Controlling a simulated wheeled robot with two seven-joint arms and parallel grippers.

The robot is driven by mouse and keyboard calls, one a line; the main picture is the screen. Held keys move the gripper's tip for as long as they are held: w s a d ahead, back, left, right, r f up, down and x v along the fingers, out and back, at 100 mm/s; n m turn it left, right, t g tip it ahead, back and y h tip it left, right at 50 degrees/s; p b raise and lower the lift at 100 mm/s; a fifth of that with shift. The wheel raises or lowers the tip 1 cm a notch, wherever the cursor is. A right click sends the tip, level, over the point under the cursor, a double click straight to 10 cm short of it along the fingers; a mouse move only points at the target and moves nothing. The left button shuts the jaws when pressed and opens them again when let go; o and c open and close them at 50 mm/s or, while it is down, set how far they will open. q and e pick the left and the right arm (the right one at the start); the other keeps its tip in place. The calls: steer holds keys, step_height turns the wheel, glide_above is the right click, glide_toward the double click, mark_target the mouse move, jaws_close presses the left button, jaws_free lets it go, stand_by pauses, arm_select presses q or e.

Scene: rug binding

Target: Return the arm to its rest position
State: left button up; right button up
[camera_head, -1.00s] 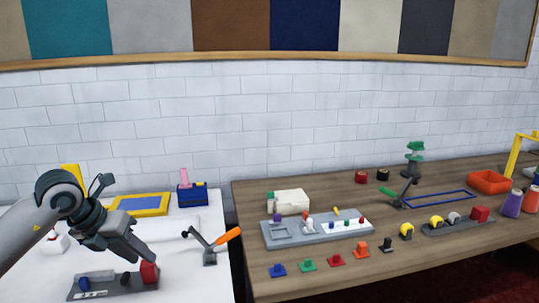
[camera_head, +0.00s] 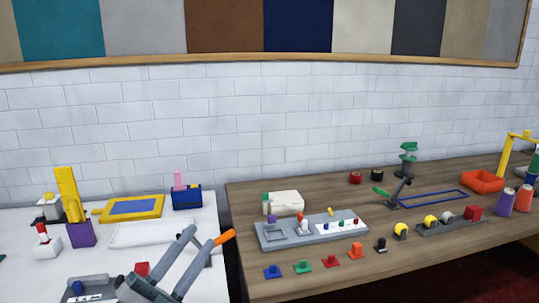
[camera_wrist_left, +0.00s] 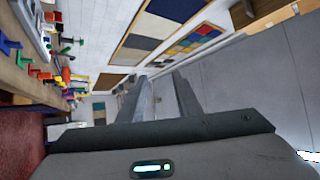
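My left gripper (camera_head: 205,236) comes in at the bottom of the head view, over the front of the white table. Its two grey fingers point up and to the right with a gap between them. In the wrist view the left gripper (camera_wrist_left: 165,85) also shows two fingers apart with nothing between them. Behind the fingers is a lever with an orange handle (camera_head: 225,237), partly hidden; I cannot tell whether they touch. A grey tray with a red block (camera_head: 142,268) is partly covered by the gripper. My right gripper is in neither view.
The white table holds a yellow-framed blue pad (camera_head: 134,208), a white tray (camera_head: 150,233), a purple holder (camera_head: 80,235) and a blue box (camera_head: 187,198). The wooden table (camera_head: 350,275) to the right carries a grey fixture (camera_head: 270,243), several coloured pieces and an orange bin (camera_head: 482,182).

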arm_select(q)
steer(key=s+a+f+n+g+y, duration=0.2)
steer(key=a+f+n+y, duration=0.3)
steer(key=f, duration=0.3)
steer(key=s+a+f+n+g+y, duration=0.1)
steer(key=s+a+f+n+y, duration=0.15)
steer(key=f+n+y, duration=0.5)
steer(key=s+a+f+n+g+y, duration=0.1)
steer(key=a+f+n+g+y, duration=0.2)
steer(key=f, duration=0.6)
steer(key=s+d+f+n+g+h, duration=0.1)
steer(key=s+f+g, duration=0.4)
steer(key=s+f, duration=0.6)
steer(key=s+d+f+n+g+h, duration=0.15)
steer(key=s+f+g, duration=0.45)
steer(key=s, duration=0.9)
steer(key=w+d+f+t, duration=0.1)
steer(key=w+f, duration=0.2)
steer(key=f, duration=0.6)
steer(key=w+d+f+t, duration=0.1)
steer(key=w+d+f, duration=0.15)
steer(key=f, duration=0.65)
step_height(320, 180, down, 17)
steer(key=s+t, duration=0.1)
steer(key=s, duration=0.1)
steer(key=shift+s+d+h, duration=0.3)
steer(key=shift+s+d, duration=0.05)
